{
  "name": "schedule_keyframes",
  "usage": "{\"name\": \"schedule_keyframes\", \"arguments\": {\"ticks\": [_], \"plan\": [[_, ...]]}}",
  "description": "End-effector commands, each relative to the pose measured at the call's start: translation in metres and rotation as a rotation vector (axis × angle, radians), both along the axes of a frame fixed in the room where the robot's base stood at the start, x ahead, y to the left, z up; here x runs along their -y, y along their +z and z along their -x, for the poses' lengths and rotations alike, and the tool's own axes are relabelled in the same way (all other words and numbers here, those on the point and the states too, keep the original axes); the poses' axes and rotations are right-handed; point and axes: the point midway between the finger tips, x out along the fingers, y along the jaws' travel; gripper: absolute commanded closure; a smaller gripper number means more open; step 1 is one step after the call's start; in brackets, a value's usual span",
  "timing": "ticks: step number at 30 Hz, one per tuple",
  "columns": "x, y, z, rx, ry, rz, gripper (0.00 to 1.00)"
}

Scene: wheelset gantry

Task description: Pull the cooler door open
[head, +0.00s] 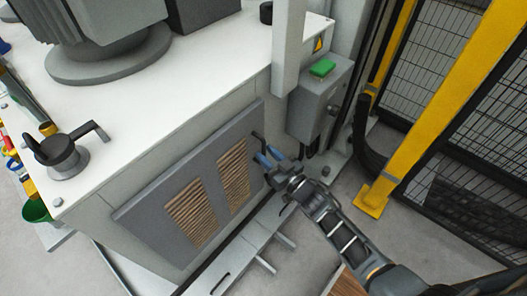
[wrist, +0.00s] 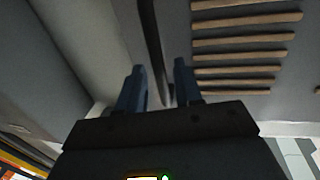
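The cooler door (head: 214,170) is a grey panel with two tan louvred vents on the side of the white-topped cabinet. It looks flush with the cabinet side. Its dark bar handle (head: 258,138) is near the door's right edge. My gripper (head: 267,155) is at the handle, its blue fingers pointing at the door. In the wrist view the handle (wrist: 152,45) runs down between the two fingertips of my gripper (wrist: 158,85), which stand apart with small gaps on either side of it.
A grey control box (head: 318,108) with a green top is just right of the door. A yellow post (head: 432,100) and mesh fence stand further right. A low pale rail (head: 240,250) runs along the floor before the door. A black clamp (head: 62,152) sits on the cabinet top.

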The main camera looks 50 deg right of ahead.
Motion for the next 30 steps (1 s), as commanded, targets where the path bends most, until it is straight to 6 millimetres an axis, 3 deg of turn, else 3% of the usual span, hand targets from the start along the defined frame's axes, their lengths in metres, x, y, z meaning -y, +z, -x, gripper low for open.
{"name": "schedule_keyframes", "arguments": {"ticks": [6,15,26,30], "plan": [[0.004,0.000,-0.019,0.000,-0.001,0.000,0.65],[0.004,0.000,-0.022,-0.001,0.000,0.001,0.65],[0.004,0.000,-0.021,-0.001,0.000,0.001,0.99],[0.004,0.000,-0.021,-0.001,0.000,0.001,1.00]]}}
